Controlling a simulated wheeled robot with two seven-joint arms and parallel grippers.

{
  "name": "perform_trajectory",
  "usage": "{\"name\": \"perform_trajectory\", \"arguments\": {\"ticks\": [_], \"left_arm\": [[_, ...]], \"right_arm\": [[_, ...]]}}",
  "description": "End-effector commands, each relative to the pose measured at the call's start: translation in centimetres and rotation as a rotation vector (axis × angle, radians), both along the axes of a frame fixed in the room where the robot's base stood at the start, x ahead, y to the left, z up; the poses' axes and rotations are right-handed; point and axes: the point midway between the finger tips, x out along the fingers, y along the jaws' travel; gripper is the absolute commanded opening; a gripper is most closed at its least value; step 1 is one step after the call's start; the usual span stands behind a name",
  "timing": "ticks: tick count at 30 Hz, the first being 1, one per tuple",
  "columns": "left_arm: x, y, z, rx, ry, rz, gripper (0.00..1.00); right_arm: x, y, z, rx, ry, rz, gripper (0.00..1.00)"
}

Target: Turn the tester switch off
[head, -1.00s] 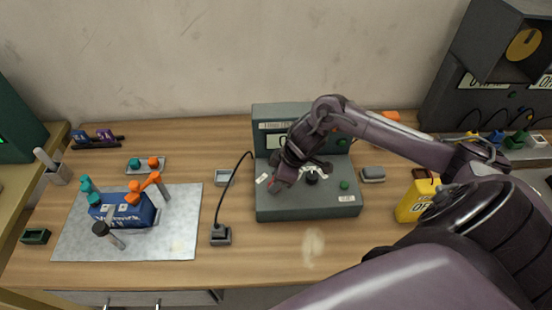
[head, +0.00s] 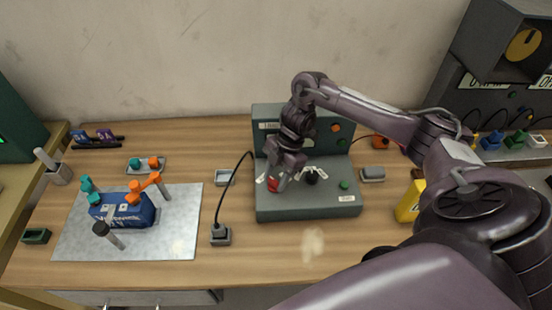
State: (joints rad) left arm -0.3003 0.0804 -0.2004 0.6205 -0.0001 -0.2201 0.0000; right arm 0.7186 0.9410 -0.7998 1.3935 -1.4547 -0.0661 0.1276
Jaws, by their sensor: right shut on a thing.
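The tester (head: 300,203) is a dark grey-green box with an upright back panel, standing on the middle of the wooden bench. A red part (head: 272,184), a black knob (head: 312,178) and a green button (head: 344,184) show on its sloping top. My right gripper (head: 276,183) points down at the left part of that top, beside the red part. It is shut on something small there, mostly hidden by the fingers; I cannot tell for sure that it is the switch. My left gripper is not in view.
A grey mat (head: 185,235) at left carries a blue block (head: 122,210) with clamps. A black cable (head: 220,200) runs from a small socket box (head: 221,236) to the tester. A yellow container (head: 408,208) stands at right under my arm. The bench front is clear.

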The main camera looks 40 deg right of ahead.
Motion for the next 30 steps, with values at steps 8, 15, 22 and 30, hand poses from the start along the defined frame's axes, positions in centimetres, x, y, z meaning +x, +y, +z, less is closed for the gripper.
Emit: {"name": "perform_trajectory", "arguments": {"ticks": [8,15,22,30], "left_arm": [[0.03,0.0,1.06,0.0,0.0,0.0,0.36],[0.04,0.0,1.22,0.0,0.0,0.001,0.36],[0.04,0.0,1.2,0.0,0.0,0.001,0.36],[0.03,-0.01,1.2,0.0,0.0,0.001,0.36]], "right_arm": [[0.24,-0.07,0.25,-0.002,-0.004,0.108,0.19],[0.22,-0.06,0.13,-0.001,-0.004,0.14,0.19],[0.22,-0.06,0.1,-0.001,-0.004,0.143,0.19],[0.18,-0.03,0.08,-0.002,-0.003,0.143,0.61]]}}
